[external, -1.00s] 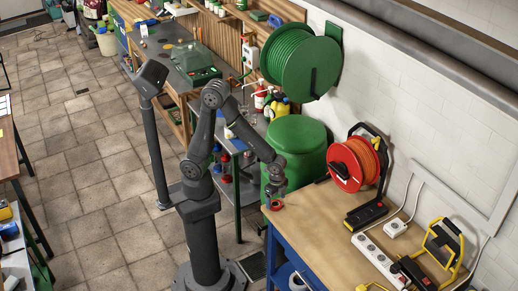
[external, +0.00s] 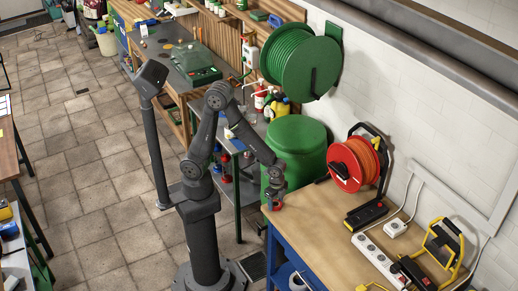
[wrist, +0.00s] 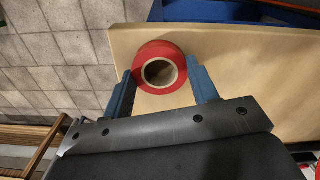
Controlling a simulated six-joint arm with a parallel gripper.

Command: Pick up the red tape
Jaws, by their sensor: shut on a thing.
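The red tape (wrist: 150,50) is a roll with a pale cardboard core, at the upper middle of the wrist view. It is between the two blue fingers of my gripper (wrist: 160,80), which is shut on it. In the external view the red tape (external: 274,206) shows as a small red spot under my gripper (external: 274,200), at the near left corner of the wooden workbench (external: 330,228). I cannot tell whether the tape touches the bench top.
A red cable reel (external: 350,165) stands farther back on the bench. A white power strip (external: 378,258) and yellow work lamp (external: 440,245) are at the right. A green barrel (external: 297,150) stands just behind the bench corner. The middle of the bench top is clear.

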